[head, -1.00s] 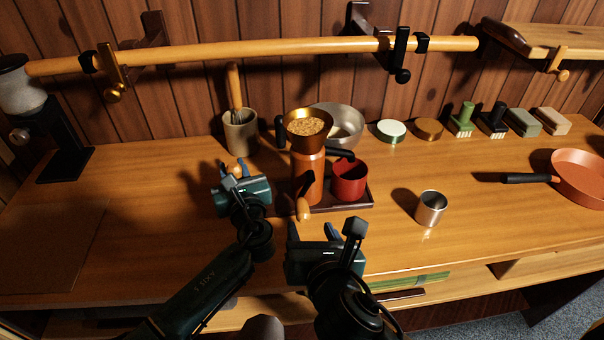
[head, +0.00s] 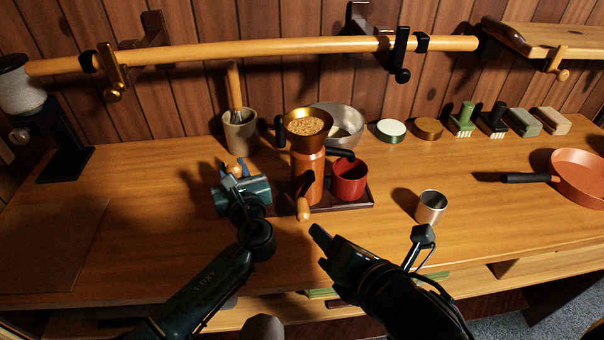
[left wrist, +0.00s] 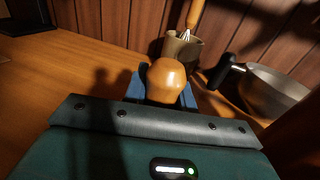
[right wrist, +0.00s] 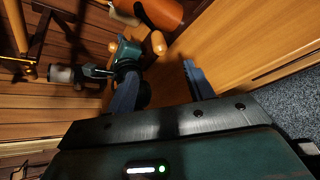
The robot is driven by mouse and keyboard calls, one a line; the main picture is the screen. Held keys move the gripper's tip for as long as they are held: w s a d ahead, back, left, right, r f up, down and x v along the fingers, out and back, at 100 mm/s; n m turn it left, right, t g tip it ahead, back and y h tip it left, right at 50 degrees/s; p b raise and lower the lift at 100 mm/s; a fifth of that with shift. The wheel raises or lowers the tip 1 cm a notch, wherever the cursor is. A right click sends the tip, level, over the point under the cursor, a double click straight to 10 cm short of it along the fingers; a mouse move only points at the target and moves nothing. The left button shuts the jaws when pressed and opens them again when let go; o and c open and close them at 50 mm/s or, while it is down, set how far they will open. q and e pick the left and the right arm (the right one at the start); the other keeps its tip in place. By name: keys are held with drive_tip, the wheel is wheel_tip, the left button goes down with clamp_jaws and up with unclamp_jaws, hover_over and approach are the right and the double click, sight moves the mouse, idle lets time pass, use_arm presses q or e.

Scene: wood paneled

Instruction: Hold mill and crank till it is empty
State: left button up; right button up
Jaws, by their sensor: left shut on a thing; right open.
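The mill (head: 307,170) stands upright on a dark tray (head: 350,201), with an orange-brown body and a gold hopper (head: 297,137) full of tan grains (head: 306,126). A wooden crank knob (head: 303,211) points toward me from the mill's lower front; it also shows in the right wrist view (right wrist: 156,43). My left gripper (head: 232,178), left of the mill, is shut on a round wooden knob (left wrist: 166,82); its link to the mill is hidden. My right gripper (right wrist: 160,88) is open and empty, in front of and a little right of the crank knob, apart from it.
A red cup (head: 349,181) stands on the tray right of the mill. A metal bowl (head: 343,115) and a whisk crock (head: 240,136) stand behind. A steel cup (head: 430,207) and an orange pan (head: 581,175) are to the right. The table's left side is mostly clear.

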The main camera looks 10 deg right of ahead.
sight(308, 216)
drive_tip(key=x, duration=1.1)
drive_tip(key=shift+w+a+f, duration=0.15)
drive_tip(key=shift+w, duration=0.15)
drive_tip(key=shift+c, duration=0.4)
